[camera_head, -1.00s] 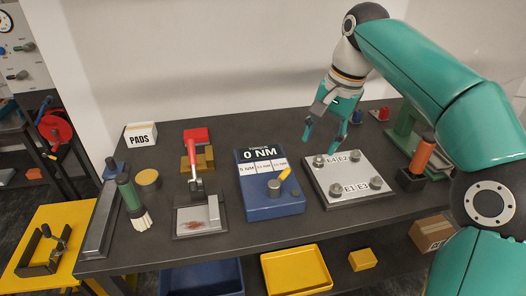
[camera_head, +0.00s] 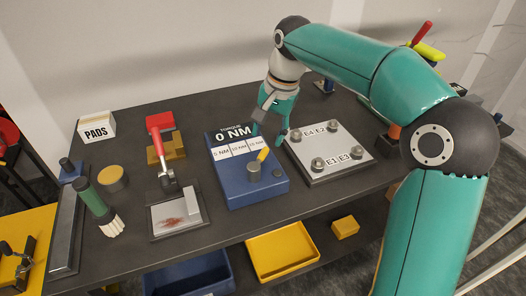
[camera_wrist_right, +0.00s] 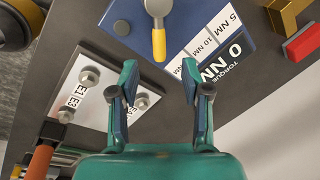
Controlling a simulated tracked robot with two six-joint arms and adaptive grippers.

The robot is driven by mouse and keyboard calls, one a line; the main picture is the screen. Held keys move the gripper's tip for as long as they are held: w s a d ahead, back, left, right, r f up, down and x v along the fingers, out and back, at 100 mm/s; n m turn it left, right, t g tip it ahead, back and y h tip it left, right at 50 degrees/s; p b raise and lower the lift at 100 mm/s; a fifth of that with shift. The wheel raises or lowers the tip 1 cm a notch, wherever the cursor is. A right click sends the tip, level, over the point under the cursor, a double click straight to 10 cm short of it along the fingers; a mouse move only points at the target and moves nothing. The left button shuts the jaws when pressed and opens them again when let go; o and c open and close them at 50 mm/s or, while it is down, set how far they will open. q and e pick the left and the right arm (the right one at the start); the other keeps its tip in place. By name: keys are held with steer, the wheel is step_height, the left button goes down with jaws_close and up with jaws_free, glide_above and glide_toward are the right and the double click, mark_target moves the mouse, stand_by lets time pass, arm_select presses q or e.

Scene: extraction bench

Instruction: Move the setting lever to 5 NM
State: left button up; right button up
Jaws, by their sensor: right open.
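The blue torque box (camera_head: 230,193) stands on the bench, and its display (camera_head: 233,134) reads 0 NM. A label strip (camera_head: 240,149) below it shows 5 NM at the left, 10 NM in the middle and a third label at the right. The setting lever (camera_head: 263,154) has a yellow handle on a grey knob and points up and right. In the right wrist view the yellow handle (camera_wrist_right: 158,45) lies ahead, between the finger lines. My right gripper (camera_head: 268,136) is open and empty, near the box's back right corner, apart from the lever. My left gripper is out of view.
A grey plate (camera_head: 330,175) with several bolts lies right of the box, close to my right gripper. A red-handled toggle clamp (camera_head: 160,160) stands to the left. A PADS box (camera_head: 97,129) is at the back left. Yellow and blue bins sit below.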

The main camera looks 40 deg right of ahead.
mark_target(263, 152)
steer(key=f, duration=0.4)
steer(key=w+f, duration=0.1)
steer(key=f, duration=0.1)
steer(key=shift+a+f, duration=0.2)
steer(key=shift+a, duration=0.15)
jaws_close()
steer(key=shift+a, duration=0.1)
